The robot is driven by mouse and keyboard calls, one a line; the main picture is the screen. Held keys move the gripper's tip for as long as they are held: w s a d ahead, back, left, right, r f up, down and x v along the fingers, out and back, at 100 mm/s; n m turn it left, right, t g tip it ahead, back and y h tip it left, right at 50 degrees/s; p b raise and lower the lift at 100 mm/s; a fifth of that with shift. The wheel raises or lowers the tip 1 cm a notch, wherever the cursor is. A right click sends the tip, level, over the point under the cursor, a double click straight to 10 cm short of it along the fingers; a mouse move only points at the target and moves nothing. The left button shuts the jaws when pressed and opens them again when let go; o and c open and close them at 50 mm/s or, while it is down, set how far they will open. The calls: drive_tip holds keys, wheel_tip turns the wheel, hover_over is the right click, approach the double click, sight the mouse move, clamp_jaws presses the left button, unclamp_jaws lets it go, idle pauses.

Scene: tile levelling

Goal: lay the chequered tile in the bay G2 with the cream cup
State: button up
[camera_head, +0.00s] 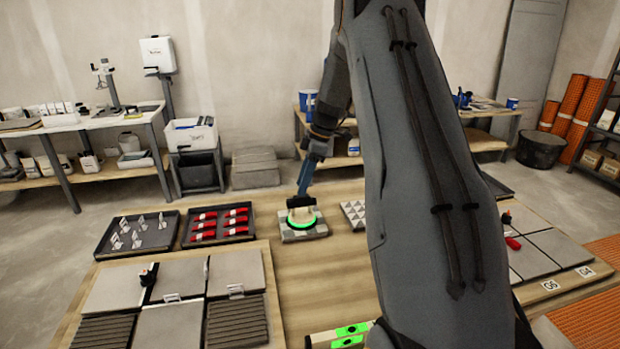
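Grey bays (540,250) at the right have labels reading about G5 and G4. No G2 label is readable.
A black tray of white clips (139,233) and a tray of red wedges (219,223) stand left of the cup. Grey and ribbed tiles (180,295) fill the front left. A green-marked level (340,335) lies at the front. My arm hides the table's centre right.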

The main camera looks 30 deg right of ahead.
sight(301, 197)
drive_tip(key=w+d+n, duration=0.1)
drive_tip(key=w+d+f+n, duration=0.1)
drive_tip(key=d, duration=0.1)
drive_tip(key=shift+d, duration=0.2)
drive_tip(key=shift+y, duration=0.3)
drive_tip(key=shift+p+x, duration=1.45)
drive_tip(key=shift+x, duration=2.35)
drive_tip(key=shift+w, duration=0.2)
drive_tip(key=shift+c, duration=0.4)
drive_tip(key=c, duration=0.8)
drive_tip(key=shift+r, duration=0.1)
clamp_jaws()
